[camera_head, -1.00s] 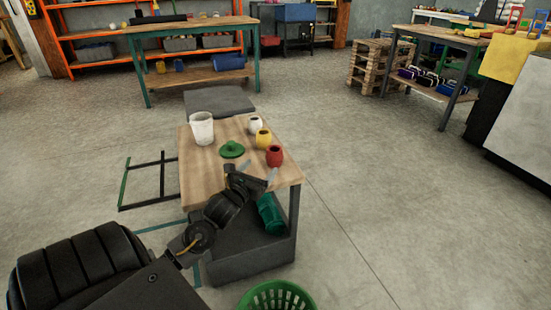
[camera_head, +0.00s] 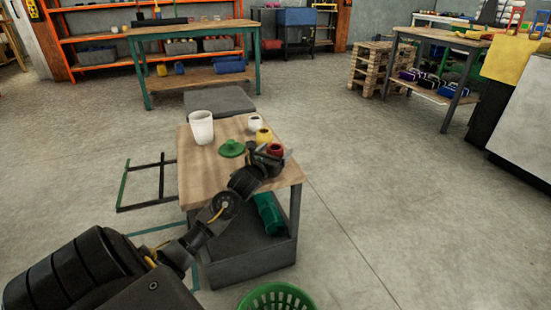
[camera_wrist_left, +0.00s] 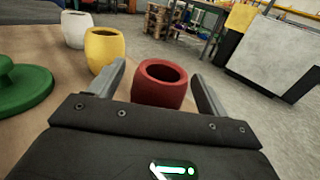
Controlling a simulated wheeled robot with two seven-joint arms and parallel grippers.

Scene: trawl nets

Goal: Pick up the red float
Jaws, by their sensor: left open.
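The red float (camera_head: 274,149) stands upright near the right edge of the small wooden table (camera_head: 205,175). In the head view my left gripper (camera_head: 272,157) is at the float and hides its lower part. In the left wrist view the red float (camera_wrist_left: 160,83) sits between the two spread fingers of my left gripper (camera_wrist_left: 165,85), with gaps beside it. The fingers are open and not closed on it. My right gripper is not in view.
A yellow float (camera_head: 264,135) stands just behind the red one, with a white float (camera_head: 254,123) beyond it. A green basket (camera_head: 277,297) is on the floor in front.

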